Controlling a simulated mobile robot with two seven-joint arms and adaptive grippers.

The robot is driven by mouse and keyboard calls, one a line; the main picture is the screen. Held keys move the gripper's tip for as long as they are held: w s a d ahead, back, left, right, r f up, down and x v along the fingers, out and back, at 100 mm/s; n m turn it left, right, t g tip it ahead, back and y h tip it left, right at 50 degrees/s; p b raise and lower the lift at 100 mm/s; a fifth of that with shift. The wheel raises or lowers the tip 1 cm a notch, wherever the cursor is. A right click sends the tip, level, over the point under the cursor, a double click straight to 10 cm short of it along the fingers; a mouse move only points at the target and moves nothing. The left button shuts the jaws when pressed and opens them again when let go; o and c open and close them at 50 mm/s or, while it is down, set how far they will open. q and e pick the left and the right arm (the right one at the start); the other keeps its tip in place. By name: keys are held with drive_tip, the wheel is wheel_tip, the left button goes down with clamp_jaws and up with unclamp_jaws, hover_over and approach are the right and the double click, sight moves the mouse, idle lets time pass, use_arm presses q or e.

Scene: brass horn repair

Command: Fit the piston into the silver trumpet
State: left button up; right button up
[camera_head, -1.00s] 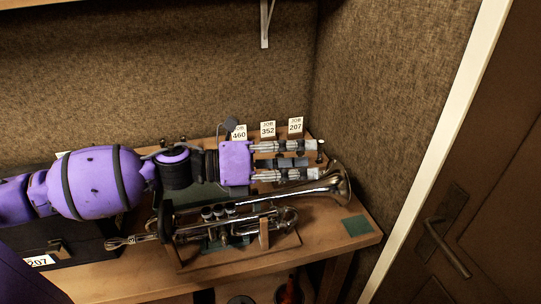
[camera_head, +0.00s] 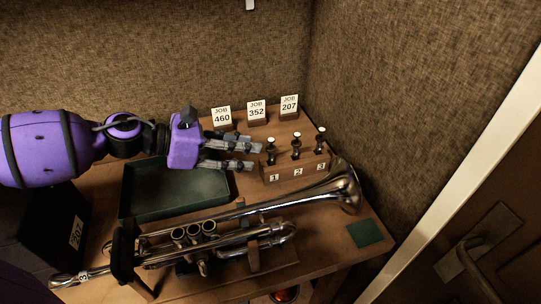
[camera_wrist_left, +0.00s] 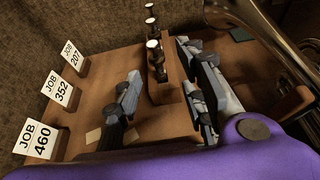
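The silver trumpet (camera_head: 235,240) lies on a wooden stand at the front of the bench, bell to the right, its three round valve tops (camera_head: 194,231) facing up. Three pistons with pale tops, piston 1 (camera_head: 270,150), piston 2 (camera_head: 296,145) and piston 3 (camera_head: 321,138), stand upright in a numbered wooden block (camera_head: 283,175). My left gripper (camera_head: 257,156) is open and empty, its fingertips just left of piston 1. In the left wrist view the pistons (camera_wrist_left: 153,48) stand beyond and between the spread fingers (camera_wrist_left: 168,85). My right gripper is out of view.
A green tray (camera_head: 127,200) lies under and left of my left gripper. Job cards 460 (camera_head: 222,117), 352 (camera_head: 257,110) and 207 (camera_head: 289,105) stand behind. A black case (camera_head: 55,235) marked 207 is at left; a green cloth (camera_head: 365,232) lies at the right end.

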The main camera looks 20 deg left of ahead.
sight(268, 147)
use_arm(q)
drive_tip(key=shift+w+x, duration=0.15)
drive_tip(key=shift+x, duration=0.7)
drive_tip(key=shift+w+x, duration=0.2)
drive_tip(key=shift+x, duration=1.85)
drive_tip(key=shift+w, duration=0.1)
drive_tip(key=shift+a, duration=0.1)
drive_tip(key=shift+c, duration=0.5)
clamp_jaws()
